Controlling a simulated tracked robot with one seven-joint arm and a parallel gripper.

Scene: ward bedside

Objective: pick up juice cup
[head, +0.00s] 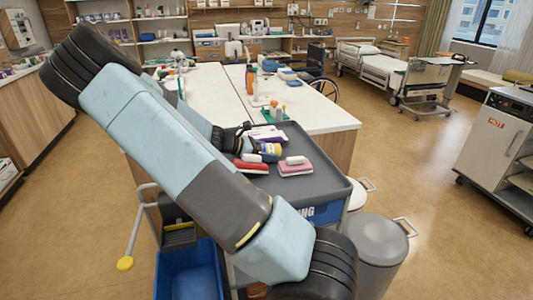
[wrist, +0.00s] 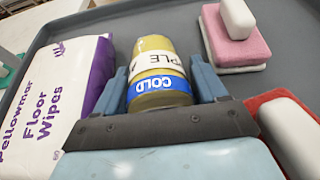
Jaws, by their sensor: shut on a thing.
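The juice cup (wrist: 158,60) is yellow with a white band reading part of "APPLE" and a blue band reading "COLD", which shows upside down in the wrist view. My gripper (wrist: 160,78) is shut on it, with one blue-grey finger on each side. In the head view the cup (head: 271,149) shows at the grey cart top (head: 318,165), partly hidden by my arm and gripper. I cannot tell whether it touches the cart top.
Close left in the wrist view lies a Floor Wipes pack (wrist: 75,90). A pink sponge (wrist: 237,45) with a white bar on it lies beyond right. A red item (wrist: 262,103) with a white bar (wrist: 291,135) is near right.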

